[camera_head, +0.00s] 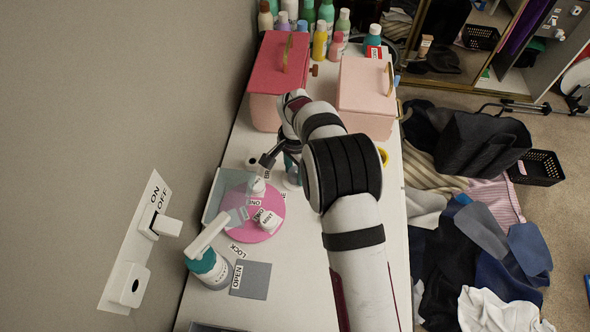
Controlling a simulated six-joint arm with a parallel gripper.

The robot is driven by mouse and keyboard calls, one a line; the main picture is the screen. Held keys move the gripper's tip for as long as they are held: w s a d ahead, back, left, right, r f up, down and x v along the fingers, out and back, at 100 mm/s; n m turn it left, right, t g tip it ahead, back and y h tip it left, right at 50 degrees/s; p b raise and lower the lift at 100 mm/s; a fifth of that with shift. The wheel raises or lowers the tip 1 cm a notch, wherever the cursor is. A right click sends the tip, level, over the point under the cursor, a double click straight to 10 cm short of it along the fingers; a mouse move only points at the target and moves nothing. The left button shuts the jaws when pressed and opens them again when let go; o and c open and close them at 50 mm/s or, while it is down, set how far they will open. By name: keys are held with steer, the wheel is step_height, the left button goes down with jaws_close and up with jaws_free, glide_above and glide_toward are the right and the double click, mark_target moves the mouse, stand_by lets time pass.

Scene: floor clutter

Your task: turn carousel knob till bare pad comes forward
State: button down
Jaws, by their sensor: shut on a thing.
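The carousel is a round pink disc (268,232) on the white counter. I cannot make out a knob clearly.
A switch panel (140,240) is on the left wall. Two pink boxes (280,75) and several bottles (320,40) stand behind. Clothes (480,235) cover the floor at right.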

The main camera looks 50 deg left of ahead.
steer(key=n, duration=1.4)
steer(key=shift+n, duration=0.3)
steer(key=n, duration=0.3)
steer(key=shift+n, duration=0.3)
steer(key=n, duration=0.3)
steer(key=shift+n, duration=0.3)
steer(key=n, duration=0.3)
steer(key=shift+n, duration=0.3)
steer(key=shift+w+n, duration=0.1)
steer(key=shift+n, duration=1.8)
steer(key=shift+c, duration=1.9)
jaws_free()
